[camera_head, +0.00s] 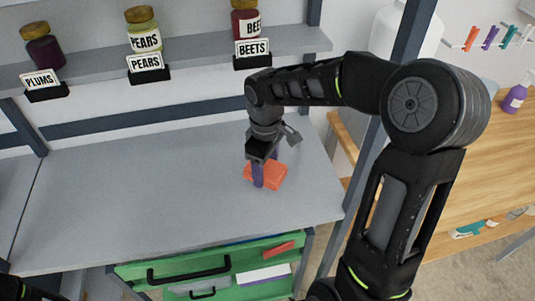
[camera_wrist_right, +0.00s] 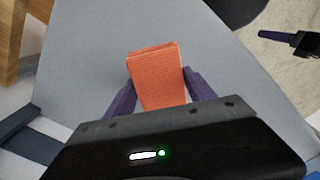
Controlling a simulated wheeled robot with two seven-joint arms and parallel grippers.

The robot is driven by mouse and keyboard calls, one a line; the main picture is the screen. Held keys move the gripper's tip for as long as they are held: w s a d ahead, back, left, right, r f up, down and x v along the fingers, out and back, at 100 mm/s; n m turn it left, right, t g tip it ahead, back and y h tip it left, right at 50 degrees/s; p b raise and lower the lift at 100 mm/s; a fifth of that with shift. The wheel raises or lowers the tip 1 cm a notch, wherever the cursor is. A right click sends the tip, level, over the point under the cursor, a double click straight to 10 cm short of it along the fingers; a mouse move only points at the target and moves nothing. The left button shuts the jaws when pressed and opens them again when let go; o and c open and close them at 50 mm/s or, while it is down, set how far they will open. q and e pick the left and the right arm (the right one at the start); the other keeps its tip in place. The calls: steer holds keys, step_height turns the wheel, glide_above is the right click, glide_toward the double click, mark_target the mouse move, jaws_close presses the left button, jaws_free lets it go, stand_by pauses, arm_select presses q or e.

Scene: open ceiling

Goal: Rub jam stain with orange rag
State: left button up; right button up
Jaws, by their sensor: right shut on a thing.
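The orange rag (camera_head: 270,176) is a small folded pad at the right part of the grey worktop (camera_head: 150,205). My right gripper (camera_head: 265,172) points down with its purple fingers shut on the rag. In the right wrist view the rag (camera_wrist_right: 157,75) sits between the two fingers and extends beyond their tips. The rag looks to be at the worktop surface, but I cannot tell whether it presses on it. No jam stain shows; any stain under the rag is hidden. My left gripper (camera_wrist_right: 290,40) appears at the top right of the wrist view, its opening unclear.
A shelf above the worktop holds jars labelled plums (camera_head: 43,47), pears (camera_head: 143,32) and beets (camera_head: 246,18). A green drawer (camera_head: 190,268) is open below the front edge. A wooden counter (camera_head: 480,175) stands at right. The worktop left of the rag is clear.

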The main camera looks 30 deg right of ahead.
steer(key=shift+d+r+p, duration=0.1)
steer(key=shift+r+p, duration=0.8)
steer(key=shift+r, duration=0.65)
